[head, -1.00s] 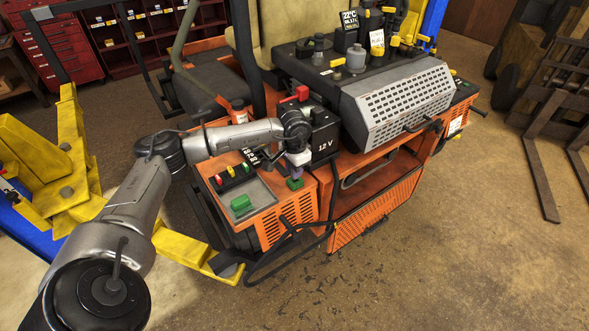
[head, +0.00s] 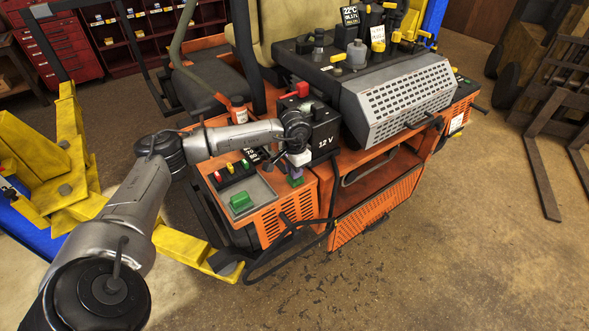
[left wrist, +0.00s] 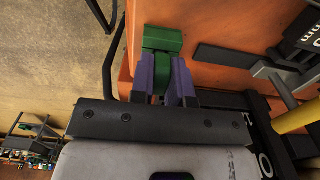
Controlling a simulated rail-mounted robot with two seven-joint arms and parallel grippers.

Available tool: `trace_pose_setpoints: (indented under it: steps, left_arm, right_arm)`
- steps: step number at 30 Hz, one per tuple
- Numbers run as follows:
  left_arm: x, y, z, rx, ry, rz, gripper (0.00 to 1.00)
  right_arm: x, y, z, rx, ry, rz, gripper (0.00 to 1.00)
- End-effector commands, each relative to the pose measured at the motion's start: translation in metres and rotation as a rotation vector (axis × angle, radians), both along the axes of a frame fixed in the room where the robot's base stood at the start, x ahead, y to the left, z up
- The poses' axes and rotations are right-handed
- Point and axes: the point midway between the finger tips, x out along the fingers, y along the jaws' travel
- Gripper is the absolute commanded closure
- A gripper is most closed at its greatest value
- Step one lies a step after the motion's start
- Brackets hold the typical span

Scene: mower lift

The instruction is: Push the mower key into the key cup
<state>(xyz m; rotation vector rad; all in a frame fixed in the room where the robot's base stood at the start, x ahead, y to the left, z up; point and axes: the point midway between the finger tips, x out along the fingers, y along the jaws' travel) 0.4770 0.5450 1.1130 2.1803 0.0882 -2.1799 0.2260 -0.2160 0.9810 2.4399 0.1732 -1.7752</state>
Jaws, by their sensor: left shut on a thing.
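My left gripper (head: 297,174) reaches down over the front right corner of the orange side panel (head: 270,222). Its purple fingertips, seen in the left wrist view (left wrist: 163,80), are shut on a green piece (left wrist: 160,88), apparently the mower key. A wider green block (left wrist: 162,38) shows just beyond the fingertips; it also shows below them in the head view (head: 297,182). I cannot tell whether this block is the key cup or part of the key, as the fingers hide the join. My right gripper is not in view.
A black 12 V battery box (head: 321,132) stands close beside my gripper. A grey tray (head: 262,194) left of it holds another green block (head: 241,202). Black cables (head: 285,250) hang at the panel's front. The floor in front is clear.

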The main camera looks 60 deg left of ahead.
Motion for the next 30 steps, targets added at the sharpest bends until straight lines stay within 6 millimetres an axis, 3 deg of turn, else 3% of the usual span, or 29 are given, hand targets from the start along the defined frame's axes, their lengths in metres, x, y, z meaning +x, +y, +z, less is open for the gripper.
trace_pose_setpoints:
  steps: [20,21,30]
  left_arm:
    - [0.0000,0.0000,-0.0080,0.000,0.000,0.000,1.00]
    - [0.0000,0.0000,-0.0080,0.000,0.000,0.000,0.83]
    - [0.0000,0.0000,-0.0079,0.000,0.000,0.000,0.54]
  right_arm:
    - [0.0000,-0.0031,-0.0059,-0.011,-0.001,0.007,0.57]
    - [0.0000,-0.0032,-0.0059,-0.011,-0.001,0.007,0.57]
    - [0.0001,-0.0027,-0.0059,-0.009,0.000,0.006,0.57]
